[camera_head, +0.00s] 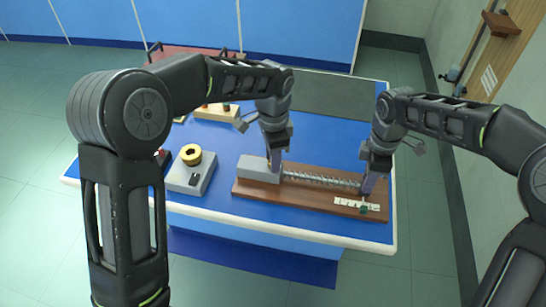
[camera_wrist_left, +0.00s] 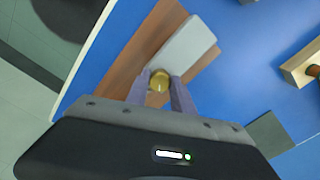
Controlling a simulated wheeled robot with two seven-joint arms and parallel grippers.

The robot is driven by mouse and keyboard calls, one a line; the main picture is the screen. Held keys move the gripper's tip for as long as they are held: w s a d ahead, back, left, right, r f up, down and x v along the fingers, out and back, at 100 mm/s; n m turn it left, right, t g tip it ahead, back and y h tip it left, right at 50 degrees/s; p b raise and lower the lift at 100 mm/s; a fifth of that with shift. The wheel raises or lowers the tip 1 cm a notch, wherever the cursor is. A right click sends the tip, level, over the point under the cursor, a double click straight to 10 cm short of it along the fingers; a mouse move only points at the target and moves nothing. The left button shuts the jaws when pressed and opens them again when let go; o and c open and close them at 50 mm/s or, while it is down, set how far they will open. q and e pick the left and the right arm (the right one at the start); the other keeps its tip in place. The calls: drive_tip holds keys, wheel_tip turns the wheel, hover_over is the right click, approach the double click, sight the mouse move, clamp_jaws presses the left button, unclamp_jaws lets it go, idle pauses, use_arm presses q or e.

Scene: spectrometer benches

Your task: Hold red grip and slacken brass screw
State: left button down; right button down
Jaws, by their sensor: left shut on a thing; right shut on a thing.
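The brass screw (camera_wrist_left: 160,80) is a round gold knob at the end of a grey block (camera_wrist_left: 188,45), between the fingertips of my left gripper (camera_wrist_left: 162,88). In the head view my left gripper (camera_head: 275,166) points down at the same grey block (camera_head: 258,168), shut on the screw, which the fingers hide there. My right gripper (camera_head: 367,186) is shut at the right end of the spring (camera_head: 320,178), above a white scale (camera_head: 345,203). The red grip is mostly hidden by its fingers. A small green piece (camera_head: 363,209) shows just below them.
Block, spring and scale sit on a brown wooden board (camera_head: 300,197) on a blue table (camera_head: 225,205). A grey box with a yellow spool (camera_head: 191,155) stands left of the board. A wooden block with knobs (camera_head: 216,112) lies behind. The table's front edge is close to the board.

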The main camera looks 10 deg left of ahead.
use_arm(q)
drive_tip(key=n, duration=0.4)
drive_tip(key=shift+n, duration=2)
drive_tip(key=c, duration=1.1)
unclamp_jaws()
drive_tip(key=shift+r, duration=0.1)
wheel_tip(320, 180, up, 12)
